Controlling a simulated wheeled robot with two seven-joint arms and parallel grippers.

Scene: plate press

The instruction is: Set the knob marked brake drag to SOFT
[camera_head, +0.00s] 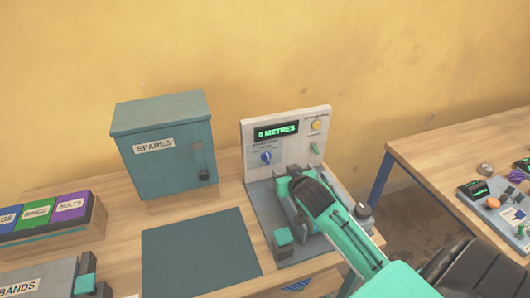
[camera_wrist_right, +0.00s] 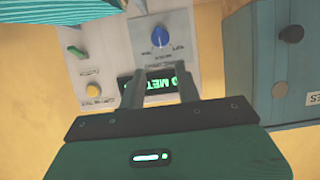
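A blue knob (camera_head: 266,156) sits on the lower left of the upright white panel (camera_head: 286,116), below the green display reading "0 METRES" (camera_head: 276,131). Its lettering is too small to read, and I cannot tell its setting. In the right wrist view, where the panel appears upside down, the blue knob (camera_wrist_right: 160,37) is beyond the fingertips. My right gripper (camera_wrist_right: 160,85) is open and empty, its two dark fingers apart in front of the display and not touching the knob. In the head view its arm reaches in from the lower right, hiding part of the grey base. My left gripper is not in view.
A yellow button (camera_head: 316,125) and green switch (camera_head: 315,148) are on the panel's right side. A teal block (camera_head: 284,238) and dark round knob (camera_head: 363,210) are on the base. The SPARES cabinet (camera_head: 165,165) stands left. A dark mat (camera_head: 200,255) lies clear.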

